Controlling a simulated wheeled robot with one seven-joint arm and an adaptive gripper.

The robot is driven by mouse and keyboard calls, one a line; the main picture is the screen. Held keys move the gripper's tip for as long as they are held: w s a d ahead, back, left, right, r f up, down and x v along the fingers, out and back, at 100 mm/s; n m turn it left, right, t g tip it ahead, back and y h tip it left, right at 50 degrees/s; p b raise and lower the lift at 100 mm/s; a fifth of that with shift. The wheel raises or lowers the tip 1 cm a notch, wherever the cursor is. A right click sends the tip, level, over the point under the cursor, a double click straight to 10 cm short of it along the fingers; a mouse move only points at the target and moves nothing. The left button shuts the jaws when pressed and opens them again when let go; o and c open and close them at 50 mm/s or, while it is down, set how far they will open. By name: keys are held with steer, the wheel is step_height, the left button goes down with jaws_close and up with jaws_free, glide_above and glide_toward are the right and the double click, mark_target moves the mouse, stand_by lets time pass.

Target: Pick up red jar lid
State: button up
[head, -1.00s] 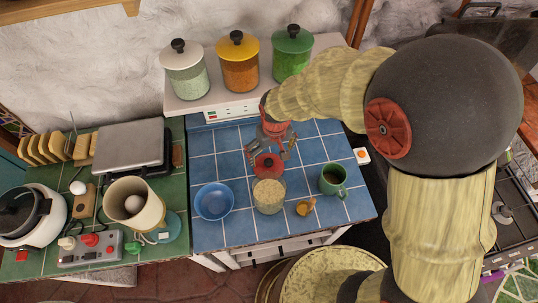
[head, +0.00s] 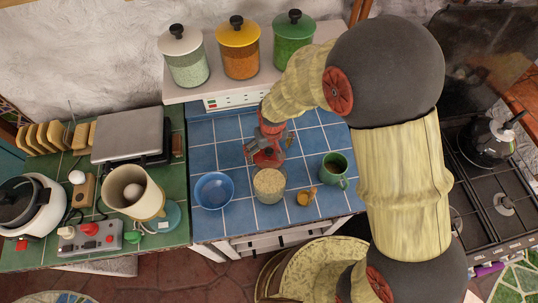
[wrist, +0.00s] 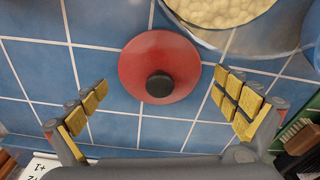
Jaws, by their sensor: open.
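The red jar lid (wrist: 160,57) has a black knob and lies on the blue tiles in the wrist view, between and just ahead of my fingertips. In the head view the lid (head: 268,158) is partly hidden by my gripper. My gripper (head: 267,150) is above it, pointing down. In the wrist view my gripper (wrist: 165,103) is open and empty, with a padded finger on each side of the lid. A glass jar of pale grains (head: 269,186) stands open beside the lid; its rim (wrist: 222,48) also shows in the wrist view.
A blue bowl (head: 213,191) is left of the jar. A green mug (head: 334,170) and a small amber pot (head: 306,197) are to its right. Several lidded canisters (head: 238,50) stand on the shelf behind. Bare blue tile (head: 225,155) lies left of the lid.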

steer(key=shift+c, duration=1.2)
steer(key=c, duration=1.1)
